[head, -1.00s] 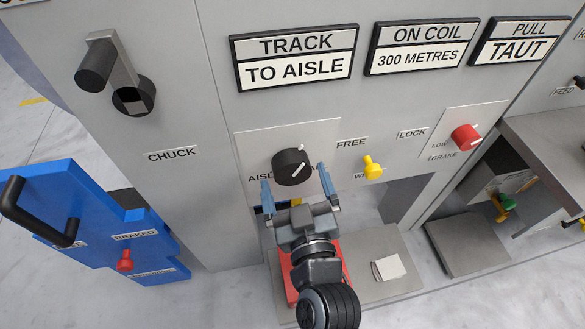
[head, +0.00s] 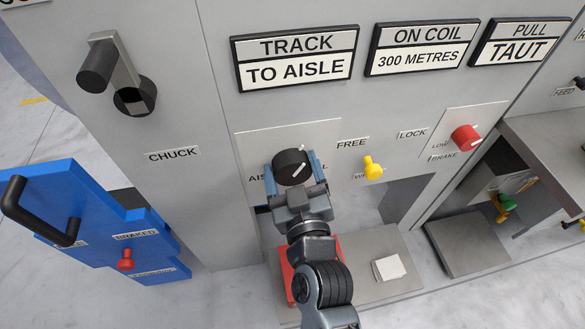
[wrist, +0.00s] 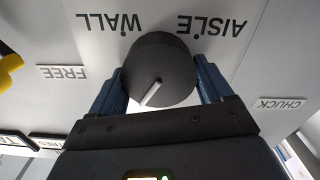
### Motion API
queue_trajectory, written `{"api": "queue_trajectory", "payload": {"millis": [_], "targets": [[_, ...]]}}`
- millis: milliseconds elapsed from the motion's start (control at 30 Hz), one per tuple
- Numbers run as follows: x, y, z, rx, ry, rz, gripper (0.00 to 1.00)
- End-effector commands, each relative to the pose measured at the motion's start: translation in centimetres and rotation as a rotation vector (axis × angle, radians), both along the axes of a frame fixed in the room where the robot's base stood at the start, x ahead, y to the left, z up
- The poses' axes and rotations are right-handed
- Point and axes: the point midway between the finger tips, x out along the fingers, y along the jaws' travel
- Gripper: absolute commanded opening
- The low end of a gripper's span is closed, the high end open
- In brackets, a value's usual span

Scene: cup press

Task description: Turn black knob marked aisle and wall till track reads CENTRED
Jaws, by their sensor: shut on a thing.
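The black knob (head: 291,165) with a white pointer line sits on a pale plate below the track sign. In the wrist view the knob (wrist: 158,72) lies between my fingers, with the AISLE (wrist: 211,26) and WALL (wrist: 124,24) labels beyond it, upside down. My gripper (head: 297,178) is shut on the knob, one finger at each side; it also shows in the wrist view (wrist: 160,88). In the head view my gripper hides part of both labels. The track sign (head: 296,58) reads TRACK TO AISLE.
A yellow knob (head: 373,168) near the FREE label stands just right of my gripper. A red brake knob (head: 466,138) is farther right. A chuck crank (head: 110,70) juts out at upper left. A blue panel (head: 95,220) with a black handle stands at lower left.

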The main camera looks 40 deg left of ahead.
Motion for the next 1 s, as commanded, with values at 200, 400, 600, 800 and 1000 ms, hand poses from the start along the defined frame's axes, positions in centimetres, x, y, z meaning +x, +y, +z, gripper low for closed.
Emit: {"api": "queue_trajectory", "payload": {"millis": [200,400,600,800,1000], "targets": [[-0.02,-0.01,-0.01,0.001,0.001,0.000,0.49],[0.02,-0.04,-0.02,0.022,0.026,0.000,0.49],[0.10,-0.12,-0.04,0.089,0.105,-0.001,0.49],[0.16,-0.18,-0.04,0.180,0.212,-0.001,0.49],[0.19,-0.20,-0.05,0.260,0.306,0.000,0.49]]}}
